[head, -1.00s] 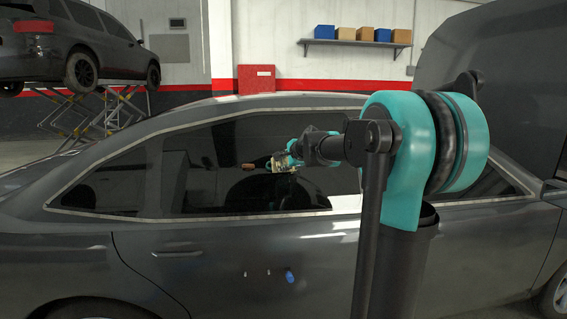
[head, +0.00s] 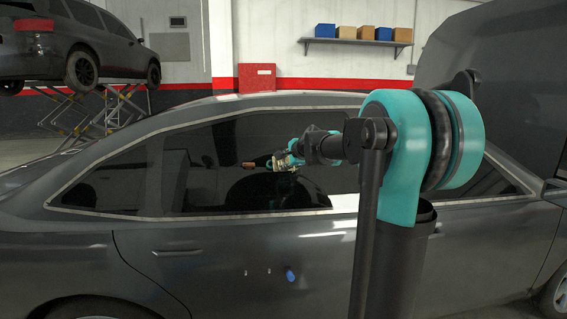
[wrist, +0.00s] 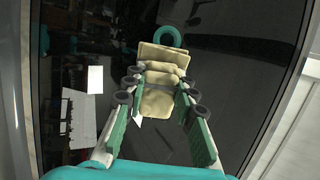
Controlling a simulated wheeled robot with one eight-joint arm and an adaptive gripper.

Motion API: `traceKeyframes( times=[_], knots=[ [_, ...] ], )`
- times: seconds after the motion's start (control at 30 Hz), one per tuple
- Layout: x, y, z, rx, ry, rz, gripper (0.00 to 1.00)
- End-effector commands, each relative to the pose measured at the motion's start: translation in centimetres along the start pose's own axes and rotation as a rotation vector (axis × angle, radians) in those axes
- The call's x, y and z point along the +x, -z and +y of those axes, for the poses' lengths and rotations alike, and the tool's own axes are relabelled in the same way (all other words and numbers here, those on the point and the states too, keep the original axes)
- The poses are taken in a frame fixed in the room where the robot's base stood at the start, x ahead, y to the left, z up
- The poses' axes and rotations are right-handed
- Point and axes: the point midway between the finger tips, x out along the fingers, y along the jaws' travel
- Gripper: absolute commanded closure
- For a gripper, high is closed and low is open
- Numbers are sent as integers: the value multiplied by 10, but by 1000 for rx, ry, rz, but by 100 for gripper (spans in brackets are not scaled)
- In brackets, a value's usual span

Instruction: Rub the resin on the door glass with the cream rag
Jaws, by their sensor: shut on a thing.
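My gripper (head: 283,162) is in front of the dark door glass (head: 215,180) of the grey car. In the wrist view my gripper (wrist: 161,82) is shut on the folded cream rag (wrist: 158,102). The rag lies between the two green fingers and sticks out past their tips towards the glass. I cannot tell whether the rag touches the glass. A small brown patch (head: 248,165) shows just left of my gripper in the head view; I cannot tell whether it is the resin. No clear resin mark shows in the wrist view, where the rag and fingers cover part of the glass.
The pale window trim (head: 150,218) borders the glass. The door panel below has a handle (head: 178,253) and a small blue spot (head: 291,275). White patches in the wrist view look like reflections. A raised car (head: 75,45) and a red box (head: 257,77) stand behind.

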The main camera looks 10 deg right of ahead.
Motion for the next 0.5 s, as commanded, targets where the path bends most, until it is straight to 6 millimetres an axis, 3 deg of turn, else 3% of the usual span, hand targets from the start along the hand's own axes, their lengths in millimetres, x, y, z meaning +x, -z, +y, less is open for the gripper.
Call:
traceKeyframes(
  times=[0.2,0.5],
  knots=[
    [-6,21,0,1,2,7,100],
    [-10,31,0,0,1,4,100]
  ],
)
